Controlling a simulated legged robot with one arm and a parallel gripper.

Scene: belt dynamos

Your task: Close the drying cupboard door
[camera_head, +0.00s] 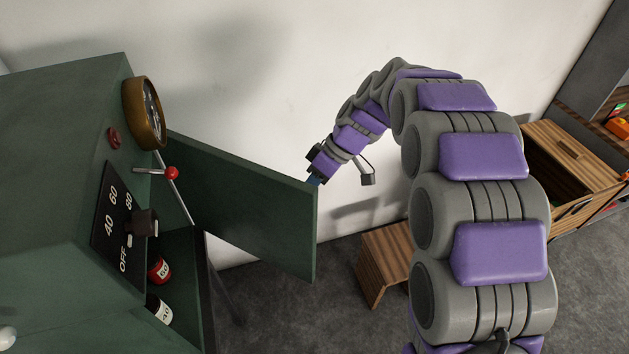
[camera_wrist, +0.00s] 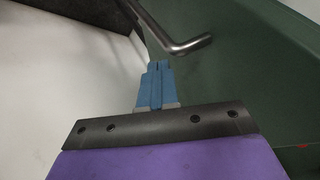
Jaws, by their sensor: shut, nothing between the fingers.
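The green drying cupboard (camera_head: 60,130) stands at the left in the head view. Its door (camera_head: 245,205) stands wide open, swung out to the right, and bottles show inside the cupboard. My gripper (camera_head: 314,180) is at the upper outer corner of the door, on the side toward the wall; its tips are partly hidden there. In the wrist view the blue fingers of my gripper (camera_wrist: 158,68) are together and empty. The green door surface (camera_wrist: 255,70) is beside and beyond them; I cannot tell whether they touch it. A bent metal bar (camera_wrist: 175,35) is just above the fingertips.
A round brass gauge (camera_head: 145,112), a red-knobbed lever (camera_head: 170,172) and a temperature dial (camera_head: 142,222) are on the cupboard. A red bottle (camera_head: 158,268) stands inside. A wooden stool-like box (camera_head: 385,262) and a wooden crate (camera_head: 570,165) are at the right. The white wall is behind.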

